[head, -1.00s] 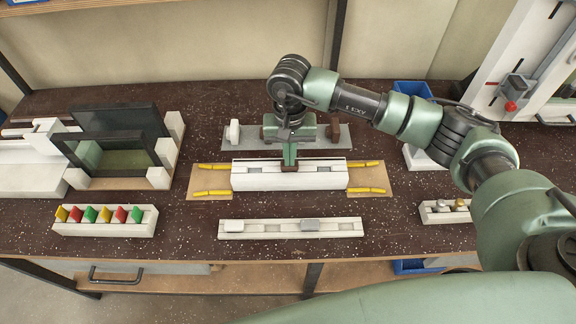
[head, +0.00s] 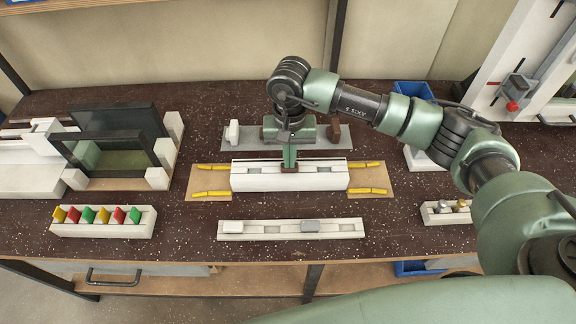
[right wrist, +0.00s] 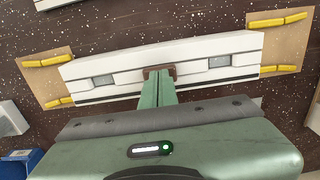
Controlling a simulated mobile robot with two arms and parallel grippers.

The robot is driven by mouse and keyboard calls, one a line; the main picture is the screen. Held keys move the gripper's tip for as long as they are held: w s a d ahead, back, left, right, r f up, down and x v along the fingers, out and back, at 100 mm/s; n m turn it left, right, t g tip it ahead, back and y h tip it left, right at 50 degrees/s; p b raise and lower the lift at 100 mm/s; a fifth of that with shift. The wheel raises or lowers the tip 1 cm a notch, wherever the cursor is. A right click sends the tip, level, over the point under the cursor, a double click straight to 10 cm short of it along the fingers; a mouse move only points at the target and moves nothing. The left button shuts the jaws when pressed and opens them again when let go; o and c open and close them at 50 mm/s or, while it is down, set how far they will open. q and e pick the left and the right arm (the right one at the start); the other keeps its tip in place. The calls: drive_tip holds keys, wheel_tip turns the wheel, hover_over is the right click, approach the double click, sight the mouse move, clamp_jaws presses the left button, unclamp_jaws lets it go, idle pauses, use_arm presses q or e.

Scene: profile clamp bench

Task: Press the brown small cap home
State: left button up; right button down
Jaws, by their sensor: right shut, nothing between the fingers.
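The brown small cap (head: 289,169) sits at the middle of the white profile block (head: 250,181), across its slotted top. It also shows in the right wrist view (right wrist: 159,70). My right gripper (head: 290,162) is shut and empty, its green fingers pointing down. Its fingertips (right wrist: 157,84) are at the cap, seem to touch it and hide part of it. I cannot tell how deep the cap sits. My left gripper is out of view.
Yellow strips lie on tan plates (head: 370,180) at both ends of the block. A coloured-tab rack (head: 105,230) and a dark frame (head: 115,116) stand at left. A grey plate (head: 345,140) lies behind.

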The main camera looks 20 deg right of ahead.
drive_tip(key=shift+r+p, duration=1.1)
drive_tip(key=shift+r, duration=2.4)
